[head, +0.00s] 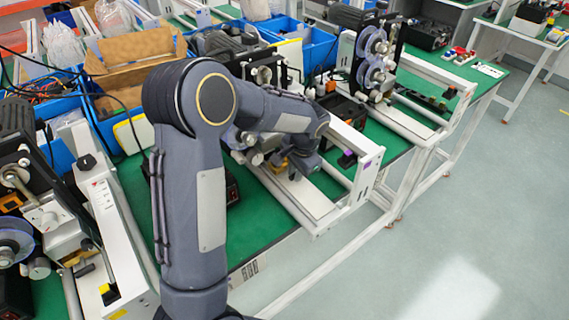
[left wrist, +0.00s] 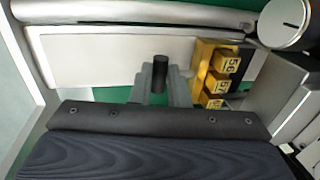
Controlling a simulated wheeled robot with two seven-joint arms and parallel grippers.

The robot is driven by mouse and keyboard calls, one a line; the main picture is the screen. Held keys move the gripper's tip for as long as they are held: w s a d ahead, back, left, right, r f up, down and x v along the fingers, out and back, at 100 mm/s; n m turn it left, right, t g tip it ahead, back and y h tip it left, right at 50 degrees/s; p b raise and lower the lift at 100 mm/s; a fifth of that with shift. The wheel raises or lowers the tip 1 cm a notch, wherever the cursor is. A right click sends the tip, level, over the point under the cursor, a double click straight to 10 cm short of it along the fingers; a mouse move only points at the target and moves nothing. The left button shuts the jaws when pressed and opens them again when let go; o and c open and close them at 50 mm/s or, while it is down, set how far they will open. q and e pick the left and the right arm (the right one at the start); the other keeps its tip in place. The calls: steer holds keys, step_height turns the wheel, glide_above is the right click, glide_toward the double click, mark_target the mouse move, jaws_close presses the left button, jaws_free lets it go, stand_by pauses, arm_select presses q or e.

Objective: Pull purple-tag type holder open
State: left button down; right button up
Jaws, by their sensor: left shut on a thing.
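The coder with the purple tag (head: 367,165) on its white end plate stands on the green bench, to the right of my left arm. Its yellow type holder (left wrist: 206,75) shows in the left wrist view with several number blocks; a bit of yellow shows in the head view (head: 278,166). My left gripper (left wrist: 160,82) is shut on a short black knob (left wrist: 158,72), with a grey finger on each side. The knob is left of the yellow holder; how they join is hidden. In the head view my arm partly covers the gripper. My right gripper is not in view.
Another coder with clear reels (head: 376,62) stands further back right. A third coder (head: 98,205) is at the left. Blue bins (head: 317,47) and a cardboard box (head: 138,58) line the back. Open floor lies to the right.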

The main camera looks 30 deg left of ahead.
arm_select(q)
steer(key=d, duration=0.1)
steer(key=s+d, duration=0.1)
steer(key=d, duration=0.1)
steer(key=shift+s+d, duration=0.15)
steer(key=shift+d, duration=0.05)
steer(key=c, duration=1.4)
jaws_free()
steer(key=shift+r, duration=0.1)
steer(key=r, duration=0.2)
steer(key=d+r, duration=0.1)
steer(key=r, duration=0.4)
steer(key=shift+s+d+r+b, duration=0.2)
steer(key=shift+s+r+b, duration=0.1)
steer(key=shift+b, duration=0.05)
